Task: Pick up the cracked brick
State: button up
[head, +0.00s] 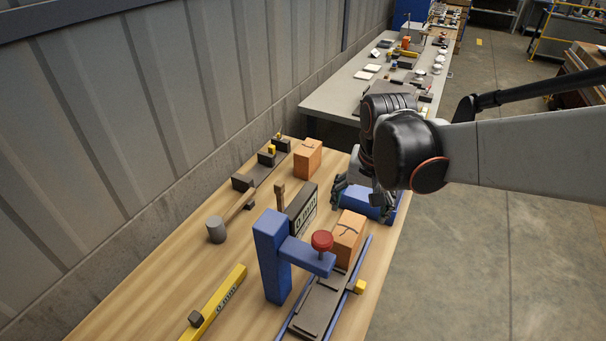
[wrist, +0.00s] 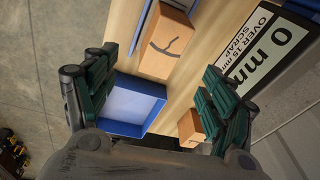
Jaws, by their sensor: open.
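An orange brick (head: 348,238) with a dark, branching crack-like line on its top stands on the wooden bench, near the front right. It also shows at the top middle of the wrist view (wrist: 167,42), ahead of the fingertips and not between them. A second orange brick (head: 308,158) with a thin dark mark stands further back. A small orange brick also shows by the right finger in the wrist view (wrist: 190,127). My gripper (head: 363,198) is open and empty over the blue tray, behind the front brick. Whether it touches the tray is unclear.
The blue tray (wrist: 156,113) looks empty. A blue post (head: 270,255) with a red knob (head: 322,240) stands close to the front brick. A dark-and-white "0 mm" sign (head: 303,212) stands left of the tray. A yellow bar (head: 218,300) lies front left.

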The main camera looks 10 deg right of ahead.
aim_at(350, 227)
jog(key=w+f, duration=0.1)
jog(key=f, duration=0.3)
jog(key=w+f+m+g+b, duration=0.1)
jog(key=f, duration=0.3)
jog(key=w+f+m+g, duration=0.1)
jog(key=f, duration=0.3)
jog(key=shift+w+f+b, duration=0.25)
jog(key=shift+w+b, duration=0.05)
jog(key=shift+w, duration=0.05)
jog(key=shift+w+a+f+b, duration=0.15)
jog(key=shift+f+b, duration=1.1)
jog(key=shift+f, duration=1.4)
jog(key=shift+r, duration=0.1)
jog(key=c, duration=1.5)
